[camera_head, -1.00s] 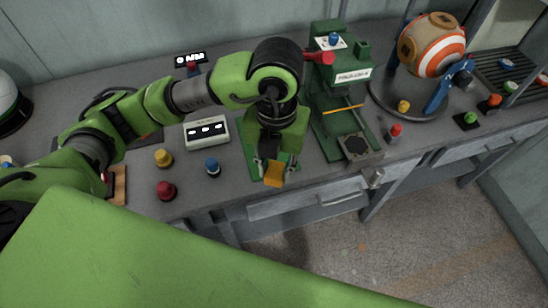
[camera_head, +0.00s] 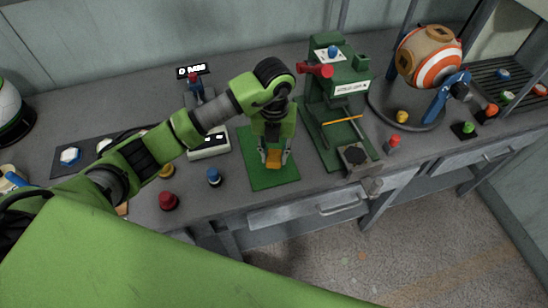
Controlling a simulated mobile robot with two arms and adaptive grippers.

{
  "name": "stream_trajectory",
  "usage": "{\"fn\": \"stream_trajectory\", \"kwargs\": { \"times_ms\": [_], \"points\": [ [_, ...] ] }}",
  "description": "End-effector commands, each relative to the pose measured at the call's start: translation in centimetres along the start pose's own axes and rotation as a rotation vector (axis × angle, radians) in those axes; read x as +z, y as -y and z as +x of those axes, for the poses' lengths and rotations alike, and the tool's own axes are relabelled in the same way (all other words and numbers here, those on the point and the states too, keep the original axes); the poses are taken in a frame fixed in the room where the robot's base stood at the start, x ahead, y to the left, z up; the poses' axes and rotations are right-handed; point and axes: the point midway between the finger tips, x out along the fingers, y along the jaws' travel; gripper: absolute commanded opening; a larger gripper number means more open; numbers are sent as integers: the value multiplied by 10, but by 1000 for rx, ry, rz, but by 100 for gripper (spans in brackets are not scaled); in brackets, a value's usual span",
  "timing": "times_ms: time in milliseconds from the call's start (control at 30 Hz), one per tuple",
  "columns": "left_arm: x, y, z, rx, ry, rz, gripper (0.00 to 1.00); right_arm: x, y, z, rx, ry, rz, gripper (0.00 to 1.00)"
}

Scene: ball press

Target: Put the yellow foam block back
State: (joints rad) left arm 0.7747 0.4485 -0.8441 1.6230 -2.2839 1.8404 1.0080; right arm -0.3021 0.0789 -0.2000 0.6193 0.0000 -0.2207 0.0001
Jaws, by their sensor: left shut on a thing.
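The yellow foam block (camera_head: 273,158) is between the fingers of my left gripper (camera_head: 273,160), which is shut on it. The gripper points down over the green mat (camera_head: 272,183) on the bench. I cannot tell whether the block touches the mat. Most of the block shows below the fingers, and its upper part is hidden. My right gripper is not in view.
The green press (camera_head: 335,90) stands just right of the mat, with a dark square block (camera_head: 354,156) at its front. A blue button (camera_head: 214,176) and a red button (camera_head: 168,201) are left of the mat. A striped ball drum (camera_head: 430,57) stands further right.

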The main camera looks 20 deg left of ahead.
Motion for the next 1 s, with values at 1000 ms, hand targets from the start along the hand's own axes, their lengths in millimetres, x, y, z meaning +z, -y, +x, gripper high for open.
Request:
{"fn": "stream_trajectory", "kwargs": {
  "times_ms": [1000],
  "points": [
    [6, -1, 42, 0, 1, 1, 44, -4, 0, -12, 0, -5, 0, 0]
  ]
}}
